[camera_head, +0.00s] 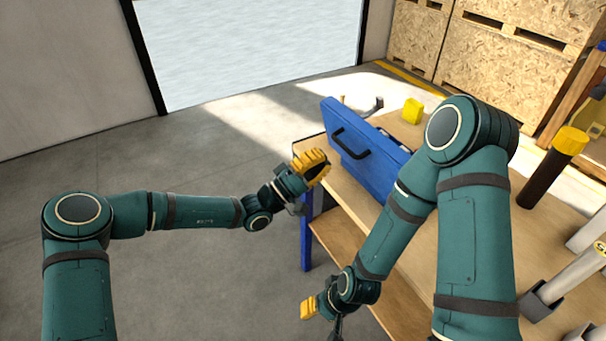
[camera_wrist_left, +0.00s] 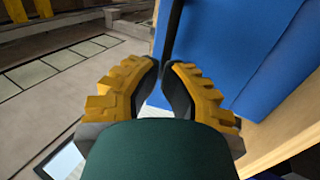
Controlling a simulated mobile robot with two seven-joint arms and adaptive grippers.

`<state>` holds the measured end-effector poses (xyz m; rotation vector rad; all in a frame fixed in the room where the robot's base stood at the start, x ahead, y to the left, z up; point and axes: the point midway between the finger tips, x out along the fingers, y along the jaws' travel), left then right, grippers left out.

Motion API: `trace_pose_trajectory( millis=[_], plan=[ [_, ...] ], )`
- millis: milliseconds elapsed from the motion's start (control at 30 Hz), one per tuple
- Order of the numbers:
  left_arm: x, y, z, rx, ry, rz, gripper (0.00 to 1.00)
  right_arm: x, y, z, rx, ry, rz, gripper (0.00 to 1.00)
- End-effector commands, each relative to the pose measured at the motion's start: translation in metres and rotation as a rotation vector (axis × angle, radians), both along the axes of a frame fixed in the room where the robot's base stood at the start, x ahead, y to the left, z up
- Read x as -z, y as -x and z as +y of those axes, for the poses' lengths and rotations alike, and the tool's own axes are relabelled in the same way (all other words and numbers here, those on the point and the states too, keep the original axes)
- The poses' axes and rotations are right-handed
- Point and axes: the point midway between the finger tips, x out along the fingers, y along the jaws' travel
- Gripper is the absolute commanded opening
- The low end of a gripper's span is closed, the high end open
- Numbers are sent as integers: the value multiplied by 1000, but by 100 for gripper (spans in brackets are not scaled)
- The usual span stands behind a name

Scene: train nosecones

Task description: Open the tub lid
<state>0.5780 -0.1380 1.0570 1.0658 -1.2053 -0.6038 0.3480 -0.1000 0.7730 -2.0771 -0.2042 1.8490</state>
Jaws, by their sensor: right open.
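The blue tub (camera_head: 376,155) stands on the wooden workbench in the head view, with a black handle (camera_head: 352,147) on its near face. Its blue face fills the right of the left wrist view (camera_wrist_left: 235,45). I cannot tell from here how its lid sits. My left gripper (camera_head: 322,164) is at the tub's left end, below and left of the handle. In the left wrist view its yellow fingertips (camera_wrist_left: 165,66) are close together near a dark bar; whether they grip anything is unclear. My right gripper (camera_head: 316,310) is open, low beside the bench, and partly hidden.
The bench top (camera_head: 560,210) carries a yellow block (camera_head: 412,111), a dark cylinder with a yellow cap (camera_head: 551,168) and grey tubes (camera_head: 570,277) at the right. Wooden crates (camera_head: 510,60) stand behind. The floor (camera_head: 200,250) left of the bench is clear.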

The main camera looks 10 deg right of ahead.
Motion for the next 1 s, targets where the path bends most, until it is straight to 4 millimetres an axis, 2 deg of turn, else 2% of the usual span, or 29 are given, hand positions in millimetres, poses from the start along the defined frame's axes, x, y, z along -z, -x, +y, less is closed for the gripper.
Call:
trace_pose_trajectory(
  millis=[100,300,733,867,1000],
  plan=[
    [-8,-5,-16,2,0,-1,0,2,1,0,-2,0,2,47],
    [-16,-11,-31,0,-1,-1,0,3,1,0,-2,0,2,47],
    [-18,-12,-34,0,-2,-1,0,3,1,0,-2,0,2,47],
    [-23,-12,-36,1,-20,5,0,-5,-1,0,1,0,-1,47],
    [-33,-14,-43,2,-71,24,0,-24,-6,-1,10,3,-12,47]
  ],
)
